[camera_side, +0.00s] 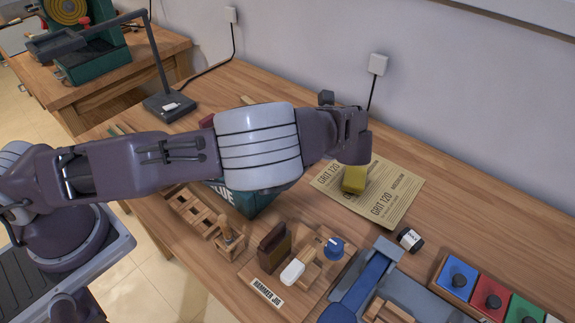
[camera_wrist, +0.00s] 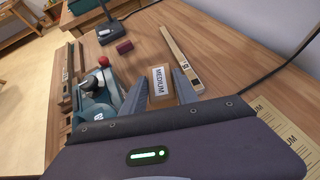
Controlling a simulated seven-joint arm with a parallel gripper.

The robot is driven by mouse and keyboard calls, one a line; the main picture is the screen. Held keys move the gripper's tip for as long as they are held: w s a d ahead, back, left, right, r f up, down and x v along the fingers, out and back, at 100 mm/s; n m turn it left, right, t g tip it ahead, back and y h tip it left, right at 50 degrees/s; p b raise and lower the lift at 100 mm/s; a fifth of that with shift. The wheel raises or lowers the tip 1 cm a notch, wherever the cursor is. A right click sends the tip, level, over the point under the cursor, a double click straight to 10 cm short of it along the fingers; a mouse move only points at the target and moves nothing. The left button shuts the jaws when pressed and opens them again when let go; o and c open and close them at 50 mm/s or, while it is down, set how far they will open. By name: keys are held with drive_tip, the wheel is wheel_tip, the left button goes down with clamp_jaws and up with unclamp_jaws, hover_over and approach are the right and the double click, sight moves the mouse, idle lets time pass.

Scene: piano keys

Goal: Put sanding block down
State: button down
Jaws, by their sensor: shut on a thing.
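The sanding block (camera_side: 354,179) is yellow in the side view, at the upper left part of the GRIT 120 sandpaper sheets (camera_side: 399,203). In the wrist view the block (camera_wrist: 159,78) shows a white label reading MEDIUM and sits between my two grey fingers. My gripper (camera_wrist: 161,88) is shut on it. In the side view my gripper (camera_side: 354,158) is above the block, and its fingers are mostly hidden by the wrist. I cannot tell whether the block touches the paper or is held just above it.
A lamp (camera_side: 169,106) stands at the back left. Bare bench lies right of the paper.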

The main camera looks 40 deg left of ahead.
drive_tip(key=f, duration=0.3)
drive_tip(key=d+f, duration=0.1)
drive_tip(key=f, duration=0.6)
drive_tip(key=shift+s+d, duration=0.1)
drive_tip(key=shift+d, duration=0.05)
drive_tip(key=c, duration=0.9)
unclamp_jaws()
drive_tip(key=shift+f, duration=0.15)
drive_tip(key=shift+c, duration=0.2)
